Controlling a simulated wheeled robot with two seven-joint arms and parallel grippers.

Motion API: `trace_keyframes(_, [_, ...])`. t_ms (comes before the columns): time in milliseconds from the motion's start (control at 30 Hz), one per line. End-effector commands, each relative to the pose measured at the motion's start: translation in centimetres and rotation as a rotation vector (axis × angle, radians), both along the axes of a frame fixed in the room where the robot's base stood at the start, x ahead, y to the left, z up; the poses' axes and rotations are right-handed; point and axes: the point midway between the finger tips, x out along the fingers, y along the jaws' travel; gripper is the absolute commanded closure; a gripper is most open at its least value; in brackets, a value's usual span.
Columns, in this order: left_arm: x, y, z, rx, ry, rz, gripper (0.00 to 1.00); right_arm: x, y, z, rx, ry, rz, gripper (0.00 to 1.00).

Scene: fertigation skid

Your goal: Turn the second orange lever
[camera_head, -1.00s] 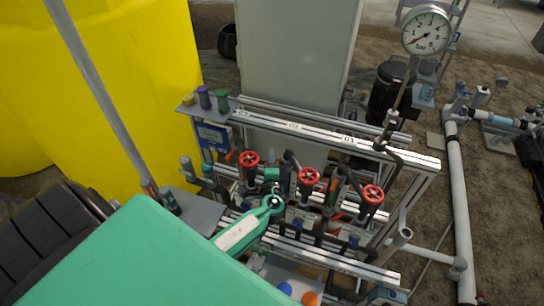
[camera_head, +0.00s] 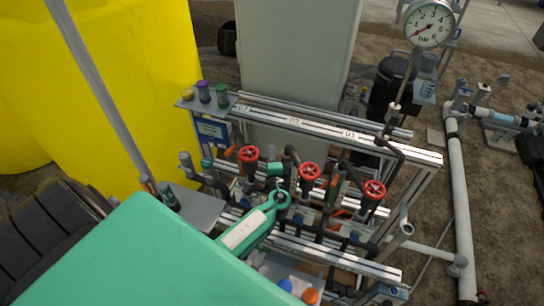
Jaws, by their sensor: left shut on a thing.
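My left gripper (camera_head: 284,188) reaches into the valve rack (camera_head: 330,135) near the middle, beside the middle red handwheel (camera_head: 309,172). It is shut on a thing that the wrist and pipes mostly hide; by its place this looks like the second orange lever. An orange lever (camera_head: 230,152) shows at the rack's left, and an orange part (camera_head: 337,212) shows low on the right. My right gripper is not in view.
Red handwheels stand left (camera_head: 249,153) and right (camera_head: 374,190) of the middle one. Colored bottles (camera_head: 205,92) stand on a small shelf at the rack's upper left. A pressure gauge (camera_head: 430,26) rises at the right. A yellow tank (camera_head: 110,80) fills the left back.

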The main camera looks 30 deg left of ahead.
Motion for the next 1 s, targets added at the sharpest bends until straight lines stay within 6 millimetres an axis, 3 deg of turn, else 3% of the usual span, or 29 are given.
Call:
trace_keyframes(33, [-0.1,-0.2,-0.5,-0.005,-0.004,0.034,1.00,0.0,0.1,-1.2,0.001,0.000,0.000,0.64])
trace_keyframes(167, [-0.4,-0.4,-0.4,-0.003,-0.003,0.104,1.00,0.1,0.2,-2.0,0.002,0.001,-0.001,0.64])
trace_keyframes(567, [-0.6,-0.4,-0.1,-0.003,0.002,0.138,1.00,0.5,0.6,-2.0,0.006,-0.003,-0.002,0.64])
trace_keyframes(600, [-0.6,-0.4,-0.1,-0.002,0.002,0.138,0.82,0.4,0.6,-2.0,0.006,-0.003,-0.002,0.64])
trace_keyframes(700, [-0.6,-0.4,-0.1,-0.002,0.002,0.138,0.64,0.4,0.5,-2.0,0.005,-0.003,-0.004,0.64])
trace_keyframes(1000, [-0.7,-0.5,-0.1,-0.001,0.001,0.137,0.64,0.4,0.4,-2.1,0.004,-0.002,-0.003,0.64])
